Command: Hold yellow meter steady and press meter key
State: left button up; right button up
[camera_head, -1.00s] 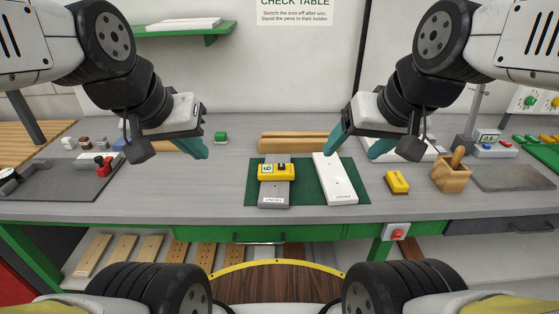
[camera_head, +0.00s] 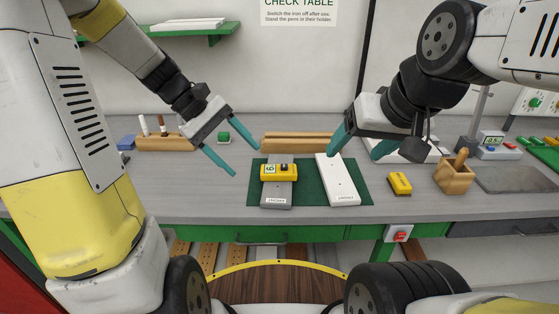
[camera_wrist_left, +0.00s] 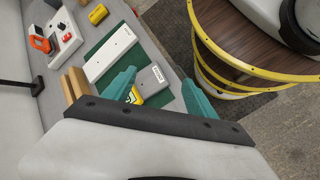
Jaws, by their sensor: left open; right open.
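The yellow meter (camera_head: 279,172) with a small display and a dark knob lies across a grey board (camera_head: 278,194) on the green mat (camera_head: 313,192). In the left wrist view the meter (camera_wrist_left: 136,97) is partly hidden by a finger. My left gripper (camera_head: 246,160) is open and empty, to the left of the meter and apart from it, its teal fingers pointing toward it. My right gripper (camera_head: 354,154) is open above the back end of the white board (camera_head: 338,182), to the right of the meter.
A second yellow device (camera_head: 400,183) and a wooden pen holder (camera_head: 454,176) stand to the right. A red switch (camera_head: 400,234) is on the table's front.

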pick_arm(q)
jog(key=w+f+n+g+h, duration=0.1)
jog(key=w+f+n+h, duration=0.35)
jog(key=w+f, duration=0.2)
jog(key=n+t+h, duration=0.2)
jog(key=n+h, duration=0.2)
jog(key=n, duration=0.2)
send_near(275, 169)
jog(key=shift+f, duration=0.5)
jog(key=shift+d+f, duration=0.15)
jog(key=shift+d, duration=1.5)
jog(key=shift+d+f, duration=0.2)
jog(key=shift+d, duration=1.4)
jog(key=shift+d+f, duration=0.15)
jog(key=shift+d, duration=1.5)
jog(key=shift+c, duration=0.2)
jog(key=c, duration=0.7)
jog(key=shift+c, duration=0.4)
pick_arm(e)
grip_shut()
